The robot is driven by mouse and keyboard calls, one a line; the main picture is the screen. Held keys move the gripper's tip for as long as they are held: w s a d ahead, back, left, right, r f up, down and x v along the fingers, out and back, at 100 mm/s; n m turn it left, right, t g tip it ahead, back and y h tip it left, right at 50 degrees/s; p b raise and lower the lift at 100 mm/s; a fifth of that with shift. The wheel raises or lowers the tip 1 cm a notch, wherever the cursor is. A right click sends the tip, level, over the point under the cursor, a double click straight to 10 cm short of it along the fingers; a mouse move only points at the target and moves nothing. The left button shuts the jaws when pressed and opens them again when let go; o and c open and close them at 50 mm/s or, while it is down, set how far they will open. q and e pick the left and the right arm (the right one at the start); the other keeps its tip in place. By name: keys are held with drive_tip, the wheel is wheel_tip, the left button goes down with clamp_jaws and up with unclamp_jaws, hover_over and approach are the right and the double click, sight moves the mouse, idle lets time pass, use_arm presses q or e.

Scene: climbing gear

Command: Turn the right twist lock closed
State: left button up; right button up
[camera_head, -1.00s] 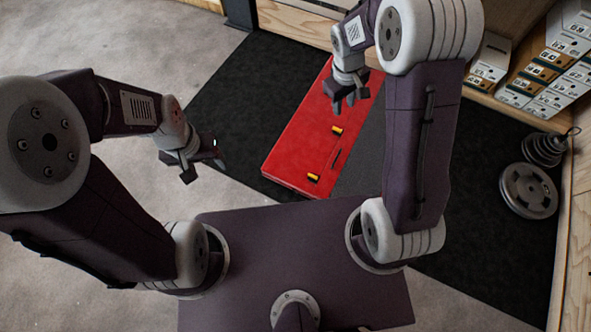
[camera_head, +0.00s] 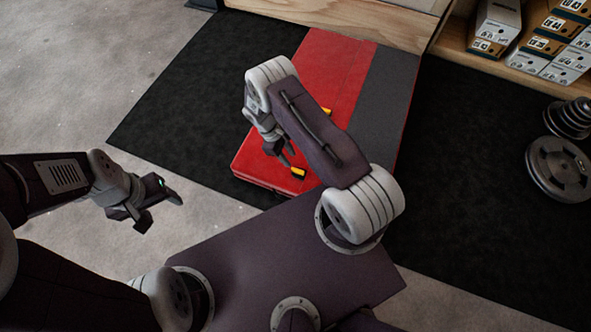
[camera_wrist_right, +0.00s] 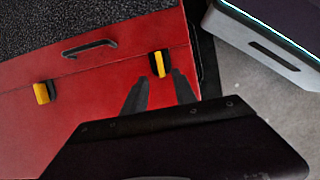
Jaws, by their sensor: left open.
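A red case (camera_head: 254,165) lies on the dark mat, with a black handle (camera_wrist_right: 90,47) on its side. Its right twist lock (camera_wrist_right: 160,63), yellow and black, shows in the right wrist view. It also shows in the head view (camera_head: 298,173) at the near end. The other twist lock (camera_wrist_right: 43,92) is at the left in the wrist view and partly hidden behind my arm in the head view (camera_head: 327,112). My right gripper (camera_wrist_right: 160,86) is open and empty, its fingertips just short of the right lock. My left gripper (camera_head: 162,210) is open over bare floor.
A black mat (camera_head: 480,190) lies under and around the case. A wooden shelf (camera_head: 500,68) with boxes (camera_head: 563,64) is at the back right. Grey floor (camera_head: 90,70) at the left is clear.

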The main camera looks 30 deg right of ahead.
sight(297, 170)
drive_tip(key=b+x, duration=0.4)
drive_tip(key=x, duration=0.4)
drive_tip(key=shift+d+f, duration=0.1)
drive_tip(key=shift+f, duration=0.15)
drive_tip(key=shift+c, duration=0.3)
clamp_jaws()
